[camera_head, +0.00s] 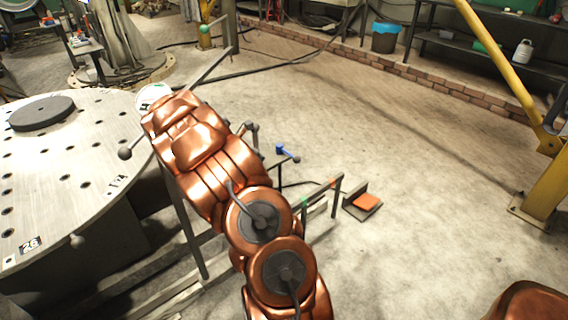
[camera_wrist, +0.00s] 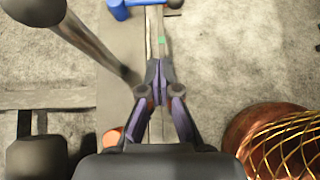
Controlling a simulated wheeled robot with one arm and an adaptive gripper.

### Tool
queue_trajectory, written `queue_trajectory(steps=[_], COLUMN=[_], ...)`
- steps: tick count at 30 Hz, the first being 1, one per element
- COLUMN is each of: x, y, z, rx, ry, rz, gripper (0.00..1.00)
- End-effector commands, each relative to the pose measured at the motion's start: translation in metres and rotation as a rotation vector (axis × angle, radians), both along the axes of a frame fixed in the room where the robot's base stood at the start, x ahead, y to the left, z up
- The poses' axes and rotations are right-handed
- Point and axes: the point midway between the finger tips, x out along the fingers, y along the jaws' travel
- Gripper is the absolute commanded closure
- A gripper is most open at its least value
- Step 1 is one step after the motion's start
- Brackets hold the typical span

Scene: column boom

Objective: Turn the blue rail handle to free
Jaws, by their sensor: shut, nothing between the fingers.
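The blue rail handle (camera_head: 284,151) stands out to the right of my arm in the head view, with a dark ball at its right end. In the wrist view, part of the blue handle (camera_wrist: 118,8) shows at the top edge, cut off by the frame, with a dark knob to its right. My gripper (camera_wrist: 156,68) is shut and empty, its fingertips together over a narrow grey rail. The handle lies beyond the fingertips and apart from them. In the head view my arm hides the gripper. A green mark (camera_wrist: 161,40) shows on the rail; it also appears in the head view (camera_head: 304,202).
A grey lever with a dark ball (camera_wrist: 35,8) crosses the upper left of the wrist view. A round perforated table (camera_head: 85,180) stands left. An orange block (camera_head: 366,202) sits on a bracket right of the rail frame. Open floor lies right, before a yellow post (camera_head: 545,185).

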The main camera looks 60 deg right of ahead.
Motion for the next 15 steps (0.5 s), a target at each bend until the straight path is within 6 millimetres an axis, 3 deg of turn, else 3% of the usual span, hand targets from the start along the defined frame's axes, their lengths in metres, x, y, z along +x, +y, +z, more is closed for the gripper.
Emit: queue_trajectory(steps=[15], x=[0.002], y=[-0.0058], z=[-0.0086], rx=[0.0], ry=[0.017], rz=[0.018], gripper=[1.0])
